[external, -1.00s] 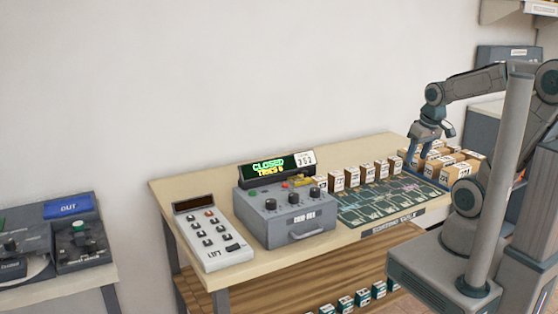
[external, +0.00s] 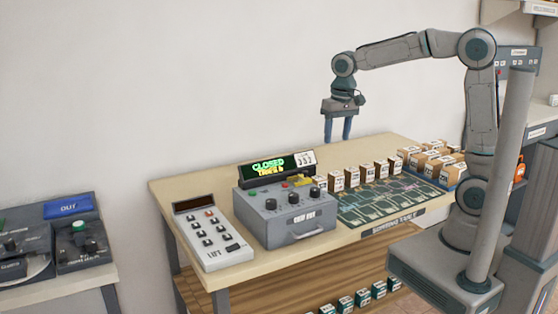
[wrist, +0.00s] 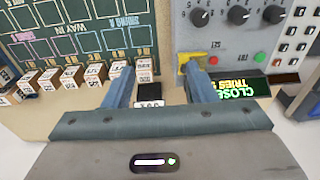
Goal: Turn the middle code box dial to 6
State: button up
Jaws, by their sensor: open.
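The grey code box (external: 285,220) stands on the table with three black dials in a row on its top. The middle dial (external: 293,198) also shows in the wrist view (wrist: 238,15), upside down, between the other two dials; its setting is too small to read. A display (external: 268,167) behind the dials reads "CLOSED" in green with a yellow line about tries below. My gripper (external: 338,140) is open and empty, fingers pointing down, in the air above and behind the box's right end. In the wrist view the fingers (wrist: 160,80) are apart.
A yellow piece (external: 301,180) sits at the box's back right. A keypad unit (external: 213,238) stands left of the box. A dark sorting board (external: 385,203) lies to the right, with several small cartons (external: 352,177) behind it. The air above the box is clear.

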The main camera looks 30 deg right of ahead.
jog(key=g, duration=0.1)
send_over(293, 194)
jog(key=f, duration=0.1)
notch_tip(293, 194, down, 14)
jog(key=shift+s+f+p, duration=0.1)
jog(key=shift+s+p, duration=0.05)
jog(key=shift+p, duration=0.8)
jog(key=c, duration=1)
